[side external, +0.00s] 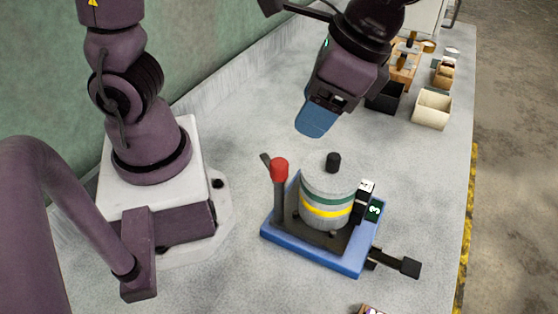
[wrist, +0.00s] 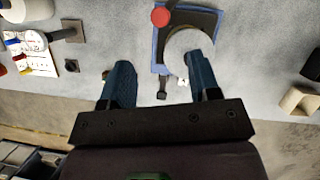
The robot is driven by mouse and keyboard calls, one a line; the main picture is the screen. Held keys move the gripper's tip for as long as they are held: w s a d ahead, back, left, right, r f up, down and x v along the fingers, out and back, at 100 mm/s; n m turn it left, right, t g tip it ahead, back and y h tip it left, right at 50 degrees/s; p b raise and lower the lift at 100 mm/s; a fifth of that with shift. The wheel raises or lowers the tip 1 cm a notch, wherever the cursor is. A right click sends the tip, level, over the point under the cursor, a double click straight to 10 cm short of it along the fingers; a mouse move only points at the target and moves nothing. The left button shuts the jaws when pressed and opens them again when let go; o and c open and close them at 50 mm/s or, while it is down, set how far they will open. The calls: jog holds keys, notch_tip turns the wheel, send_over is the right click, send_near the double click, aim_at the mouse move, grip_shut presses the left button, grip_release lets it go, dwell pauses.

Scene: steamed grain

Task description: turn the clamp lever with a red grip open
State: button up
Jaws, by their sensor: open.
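The clamp lever with a red grip (side external: 279,169) stands upright at the left corner of a blue base (side external: 312,250). A grey cylindrical pot (side external: 328,191) with green and yellow bands and a black knob sits on the base, beside the lever. In the wrist view the red grip (wrist: 160,17) shows at the top, beyond the fingertips, and the pot (wrist: 190,45) is partly hidden by the right finger. My gripper (side external: 314,122) is above and behind the pot, apart from the lever.
A black handle (side external: 404,265) sticks out from the base's right side. A black bin (side external: 385,97) and a cream bin (side external: 431,109) stand at the back right. A small block (side external: 371,310) lies at the front edge of the picture.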

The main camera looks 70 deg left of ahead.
aim_at(280, 163)
jog(key=x, duration=1.2)
jog(key=shift+s+a+f, duration=0.1)
jog(key=shift+s+f, duration=0.05)
jog(key=shift+f, duration=0.15)
jog(key=c, duration=0.9)
